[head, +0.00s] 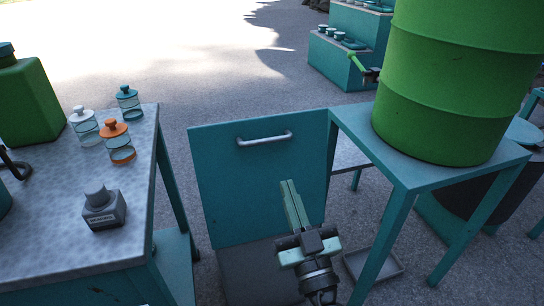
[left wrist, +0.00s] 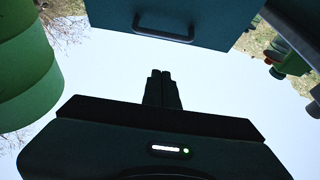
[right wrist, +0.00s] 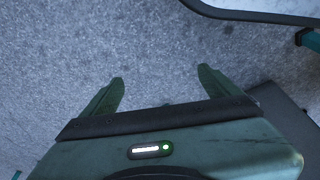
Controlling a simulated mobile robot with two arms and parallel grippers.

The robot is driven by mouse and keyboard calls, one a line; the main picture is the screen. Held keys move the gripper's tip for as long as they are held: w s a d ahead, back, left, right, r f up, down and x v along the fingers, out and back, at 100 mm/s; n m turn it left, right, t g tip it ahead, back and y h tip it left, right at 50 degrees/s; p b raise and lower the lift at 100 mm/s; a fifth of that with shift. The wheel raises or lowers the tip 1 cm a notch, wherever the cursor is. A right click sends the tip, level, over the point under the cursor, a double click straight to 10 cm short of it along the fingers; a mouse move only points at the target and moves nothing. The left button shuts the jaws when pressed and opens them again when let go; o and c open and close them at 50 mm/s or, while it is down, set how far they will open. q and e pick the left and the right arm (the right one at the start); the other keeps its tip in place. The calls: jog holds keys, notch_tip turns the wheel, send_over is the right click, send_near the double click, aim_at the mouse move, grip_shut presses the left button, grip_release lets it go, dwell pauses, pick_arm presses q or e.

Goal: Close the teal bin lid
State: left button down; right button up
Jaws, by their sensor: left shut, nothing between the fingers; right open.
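The teal lid (head: 235,185) is a flat panel standing upright in the middle of the head view, with a pale bar handle (head: 264,139) near its top edge. Below it is a dark grey surface (head: 250,275); I cannot tell whether that is the bin's inside. My left gripper (head: 288,183) is shut and empty, its fingertips overlapping the lid below and right of the handle. In the left wrist view the fingers (left wrist: 160,73) point toward the lid (left wrist: 220,30), with a visible gap. My right gripper (right wrist: 160,75) is open and empty above grey ground.
A green barrel (head: 445,90) stands on a teal stand (head: 400,165) close on the right. A worktable (head: 60,210) with jars (head: 117,142) and a small grey block (head: 104,209) is on the left. A shallow tray (head: 375,265) lies on the ground.

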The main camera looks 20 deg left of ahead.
pick_arm(q)
jog(key=w+a+r+p, duration=0.1)
jog(key=w+a+p, duration=0.1)
jog(key=w+a, duration=0.4)
jog(key=w, duration=0.4)
jog(key=shift+a+r, duration=0.25)
jog(key=shift+a, duration=0.05)
pick_arm(e)
jog(key=s+f, duration=0.4)
jog(key=f, duration=0.3)
jog(key=shift+s+d+g, duration=0.2)
jog(key=shift+d+g, duration=0.1)
jog(key=shift+d, duration=0.05)
pick_arm(q)
jog(key=shift+w, duration=0.1)
